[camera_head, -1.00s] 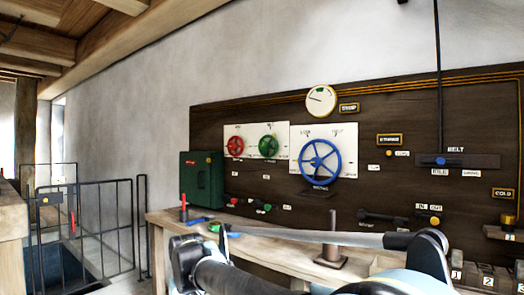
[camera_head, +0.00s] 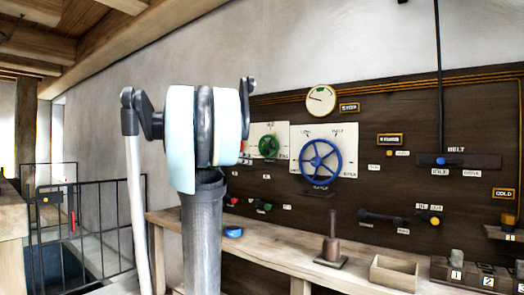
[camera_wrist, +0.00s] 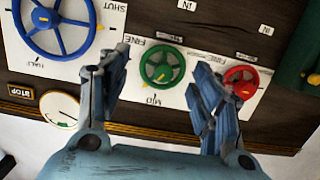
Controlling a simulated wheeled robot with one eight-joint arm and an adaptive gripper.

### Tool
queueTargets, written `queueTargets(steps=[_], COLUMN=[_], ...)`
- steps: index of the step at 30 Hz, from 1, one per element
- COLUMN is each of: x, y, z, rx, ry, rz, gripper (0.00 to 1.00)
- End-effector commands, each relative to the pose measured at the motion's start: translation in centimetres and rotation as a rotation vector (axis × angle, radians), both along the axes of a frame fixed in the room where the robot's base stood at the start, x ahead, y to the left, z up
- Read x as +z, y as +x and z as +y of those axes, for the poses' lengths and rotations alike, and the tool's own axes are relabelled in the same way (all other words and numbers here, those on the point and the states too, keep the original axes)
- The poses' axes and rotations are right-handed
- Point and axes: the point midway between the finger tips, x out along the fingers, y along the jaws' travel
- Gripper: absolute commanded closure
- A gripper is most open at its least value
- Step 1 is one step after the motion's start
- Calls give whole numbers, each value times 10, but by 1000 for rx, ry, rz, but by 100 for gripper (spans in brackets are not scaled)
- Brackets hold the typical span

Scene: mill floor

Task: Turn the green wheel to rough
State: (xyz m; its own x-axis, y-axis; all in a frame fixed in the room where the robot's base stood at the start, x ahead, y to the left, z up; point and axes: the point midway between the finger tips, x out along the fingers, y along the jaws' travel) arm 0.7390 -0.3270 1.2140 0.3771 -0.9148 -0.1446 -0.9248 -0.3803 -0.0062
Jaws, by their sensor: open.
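The green wheel (camera_head: 269,146) is on a white plate on the dark wall board, just right of my raised arm in the head view. In the wrist view, which is turned over, the green wheel (camera_wrist: 161,66) lies between the fingers of my gripper (camera_wrist: 161,62). The fingers are spread apart, with nothing held; I cannot tell how close they are to the rim. A yellow mark on the wheel lies toward the MID label (camera_wrist: 153,101). A FINE label (camera_wrist: 142,41) is beside the wheel; a ROUGH label is not readable.
The red wheel (camera_wrist: 241,82) is close beside one finger. The larger blue wheel (camera_head: 321,161) is on the neighbouring plate. A round gauge (camera_head: 321,99) sits above. A wooden bench (camera_head: 262,247) runs below the board, with a post on a base (camera_head: 332,243) and an open box (camera_head: 394,272).

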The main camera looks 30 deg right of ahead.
Motion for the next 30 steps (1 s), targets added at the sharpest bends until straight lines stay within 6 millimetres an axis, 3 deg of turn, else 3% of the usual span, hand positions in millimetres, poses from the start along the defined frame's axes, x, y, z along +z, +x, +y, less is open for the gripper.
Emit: queueTargets(steps=[3,8,14,30], x=[32,52,55,54], y=[23,38,46,82], z=[-16,-25,-41,-127], rx=[0,8,8,7], ry=[-58,-96,-101,-100], rz=[-79,-129,-137,-136], gripper=[41,41,41,41])
